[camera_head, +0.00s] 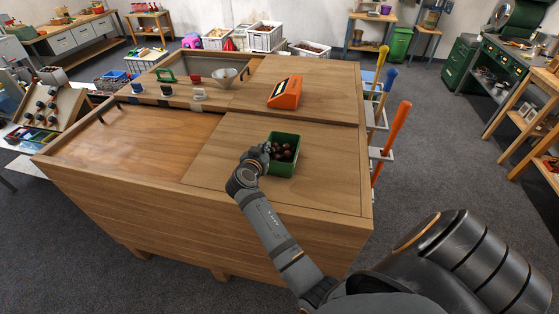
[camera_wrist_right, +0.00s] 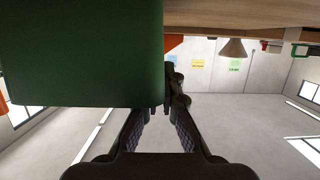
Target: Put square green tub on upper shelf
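The square green tub (camera_head: 284,168) stands on the front right part of the wooden bench, with several dark brown chestnuts (camera_head: 281,151) in it. My right gripper (camera_head: 264,151) is at the tub's left side, close to its rim. In the right wrist view the tub (camera_wrist_right: 80,55) fills the upper left and covers part of my right gripper's fingers (camera_wrist_right: 158,108). The fingers converge beside the tub's edge; whether they grip its wall cannot be told. My left gripper is not in view. No shelf can be surely identified as the upper shelf.
The wooden bench (camera_head: 150,140) has a clear front left surface. An orange device (camera_head: 285,92) and a grey bowl or funnel (camera_head: 224,77) stand at its rear. Long handles, one orange (camera_head: 392,135), rise by its right side. Wooden racks (camera_head: 520,130) stand further right.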

